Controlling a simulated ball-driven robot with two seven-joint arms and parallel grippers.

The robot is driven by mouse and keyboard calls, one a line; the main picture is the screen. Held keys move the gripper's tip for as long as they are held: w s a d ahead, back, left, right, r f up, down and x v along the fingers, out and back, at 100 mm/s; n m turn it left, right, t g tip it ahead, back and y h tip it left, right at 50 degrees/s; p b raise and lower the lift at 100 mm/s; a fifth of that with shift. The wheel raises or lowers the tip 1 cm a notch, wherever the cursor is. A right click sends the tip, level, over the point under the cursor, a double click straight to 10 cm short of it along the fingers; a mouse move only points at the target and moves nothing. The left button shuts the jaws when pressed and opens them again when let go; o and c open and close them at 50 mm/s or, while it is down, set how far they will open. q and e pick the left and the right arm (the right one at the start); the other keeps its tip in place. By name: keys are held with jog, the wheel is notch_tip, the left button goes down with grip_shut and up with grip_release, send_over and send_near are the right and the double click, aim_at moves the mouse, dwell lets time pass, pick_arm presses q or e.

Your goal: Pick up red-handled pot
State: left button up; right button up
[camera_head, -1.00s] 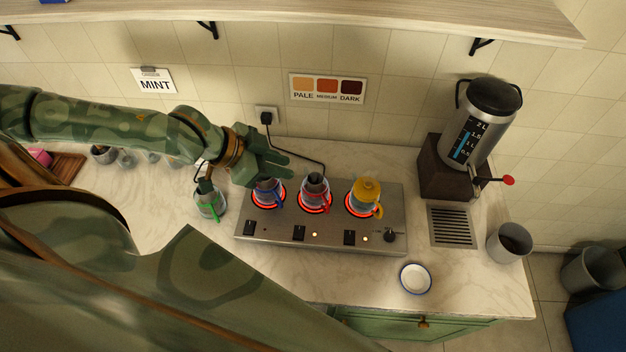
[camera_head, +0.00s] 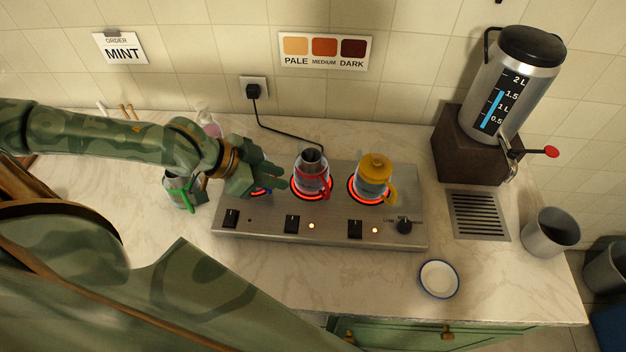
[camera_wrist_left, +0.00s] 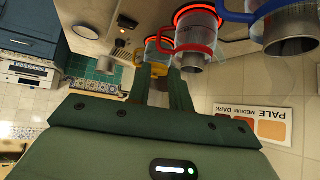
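The red-handled pot (camera_head: 311,176) stands upright on the middle glowing burner; it also shows in the left wrist view (camera_wrist_left: 192,48). My left gripper (camera_head: 282,178) is just left of it, fingers pointing towards it. In the left wrist view the two fingers (camera_wrist_left: 161,90) are apart with nothing between them, so it is open. It appears apart from the red-handled pot. The blue-handled pot (camera_wrist_left: 285,28) is mostly hidden behind my gripper in the head view. My right gripper is out of view.
The yellow-lidded pot (camera_head: 373,175) stands on the right burner of the steel hob (camera_head: 330,230). A green-handled pot (camera_head: 182,190) stands left of the hob. A boiler (camera_head: 513,85), a grey cup (camera_head: 550,232) and a white saucer (camera_head: 438,280) are at the right.

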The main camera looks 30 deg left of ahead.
aim_at(312, 173)
pick_arm(q)
jog(key=b+x, duration=0.2)
jog(key=x, duration=0.8)
jog(key=shift+w+d+f, duration=0.1)
jog(key=b+x, duration=0.1)
jog(key=x, duration=0.4)
jog(key=shift+f, duration=0.3)
grip_shut()
jog(key=shift+r, duration=0.1)
